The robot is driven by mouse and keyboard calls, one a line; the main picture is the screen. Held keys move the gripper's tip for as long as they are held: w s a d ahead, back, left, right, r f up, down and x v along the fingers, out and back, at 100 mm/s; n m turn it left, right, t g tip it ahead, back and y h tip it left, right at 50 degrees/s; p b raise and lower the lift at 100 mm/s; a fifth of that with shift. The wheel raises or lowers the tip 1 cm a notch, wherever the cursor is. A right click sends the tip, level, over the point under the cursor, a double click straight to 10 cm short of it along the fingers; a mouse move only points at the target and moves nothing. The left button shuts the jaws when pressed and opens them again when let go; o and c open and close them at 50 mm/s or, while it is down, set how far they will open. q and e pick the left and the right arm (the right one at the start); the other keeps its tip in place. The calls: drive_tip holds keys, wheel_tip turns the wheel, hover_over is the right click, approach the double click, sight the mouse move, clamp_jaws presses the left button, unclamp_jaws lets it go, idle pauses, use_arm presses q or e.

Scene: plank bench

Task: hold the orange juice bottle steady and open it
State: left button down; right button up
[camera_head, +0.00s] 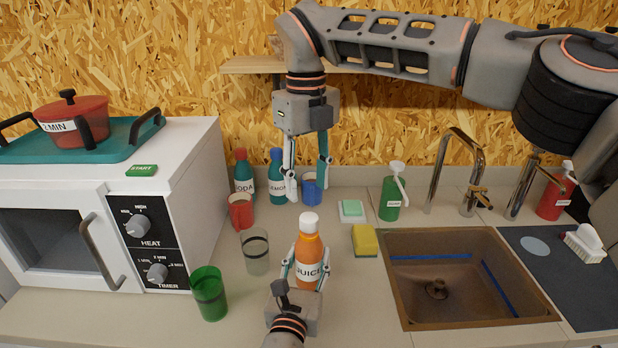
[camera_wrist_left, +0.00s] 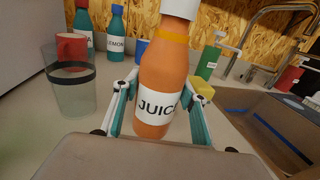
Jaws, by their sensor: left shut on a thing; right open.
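The orange juice bottle (camera_head: 308,252) stands upright on the counter with its white cap (camera_head: 310,222) on. My left gripper (camera_head: 308,268) is shut on the bottle's lower body around the JUICE label. The left wrist view shows the bottle (camera_wrist_left: 165,75) between the two fingers, with the top of the cap cut off. My right gripper (camera_head: 308,180) is open and empty. It points down, above and behind the bottle in the head view, apart from the cap.
Soda (camera_head: 243,178) and lemon (camera_head: 277,178) bottles, a red mug (camera_head: 241,212) and a blue mug (camera_head: 309,188) stand behind. A clear glass (camera_head: 255,252) and a green glass (camera_head: 209,294) are left. A yellow sponge (camera_head: 364,240) and the sink (camera_head: 470,318) are right.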

sight(309, 216)
drive_tip(key=m, duration=2.1)
drive_tip(key=shift+m, duration=0.4)
drive_tip(key=m, duration=0.3)
drive_tip(key=shift+w+d, duration=0.1)
drive_tip(key=m, duration=0.4)
drive_tip(key=shift+m, duration=0.4)
drive_tip(key=shift+f, duration=0.3)
wheel_tip(309, 216, down, 7)
drive_tip(key=shift+f, duration=0.15)
